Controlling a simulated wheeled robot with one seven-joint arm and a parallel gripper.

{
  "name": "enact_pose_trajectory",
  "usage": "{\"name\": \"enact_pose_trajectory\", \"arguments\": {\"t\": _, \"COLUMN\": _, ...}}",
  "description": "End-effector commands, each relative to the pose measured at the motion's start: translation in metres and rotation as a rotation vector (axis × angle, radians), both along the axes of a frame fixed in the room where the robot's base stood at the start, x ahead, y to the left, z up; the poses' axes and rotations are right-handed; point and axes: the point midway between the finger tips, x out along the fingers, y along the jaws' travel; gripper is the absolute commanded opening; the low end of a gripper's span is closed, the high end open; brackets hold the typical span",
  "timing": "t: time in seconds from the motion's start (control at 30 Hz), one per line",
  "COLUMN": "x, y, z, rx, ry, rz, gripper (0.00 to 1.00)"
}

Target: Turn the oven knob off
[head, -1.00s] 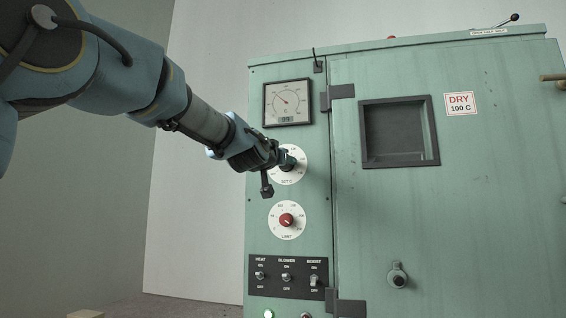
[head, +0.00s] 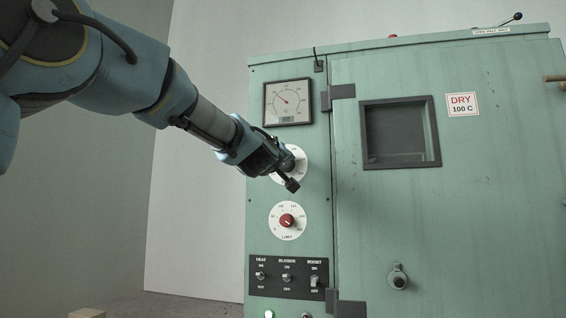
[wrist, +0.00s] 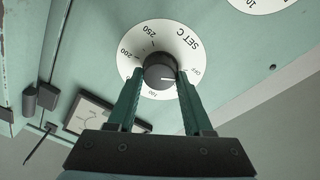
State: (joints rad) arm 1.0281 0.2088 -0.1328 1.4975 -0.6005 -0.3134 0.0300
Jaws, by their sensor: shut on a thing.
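The oven is a pale green cabinet (head: 350,215) on the right of the head view. In the head view my gripper (head: 285,160) covers most of the knob and much of the dial (head: 302,168).
A red LIMIT knob (head: 286,220) sits just below. A black switch panel (head: 287,276) is under it, and a gauge (head: 288,102) is above. The oven door's dark window (head: 401,131) is to the right.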

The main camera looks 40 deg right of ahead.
Motion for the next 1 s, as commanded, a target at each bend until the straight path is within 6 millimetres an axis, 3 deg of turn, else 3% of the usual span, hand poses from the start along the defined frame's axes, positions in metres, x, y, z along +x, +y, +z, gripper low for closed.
{"name": "enact_pose_trajectory", "arguments": {"t": 0.47, "x": 0.0004, "y": 0.0001, "z": -0.0003, "rx": -0.007, "ry": 0.011, "rz": 0.001, "gripper": 0.0}}
{"name": "enact_pose_trajectory", "arguments": {"t": 0.5, "x": 0.0003, "y": 0.0001, "z": -0.0002, "rx": -0.007, "ry": 0.011, "rz": 0.001, "gripper": 0.55}}
{"name": "enact_pose_trajectory", "arguments": {"t": 0.73, "x": 0.0003, "y": 0.0, "z": -0.0002, "rx": -0.007, "ry": 0.01, "rz": 0.001, "gripper": 0.81}}
{"name": "enact_pose_trajectory", "arguments": {"t": 1.0, "x": -0.0007, "y": 0.0013, "z": -0.0002, "rx": -0.006, "ry": 0.009, "rz": 0.0, "gripper": 0.81}}
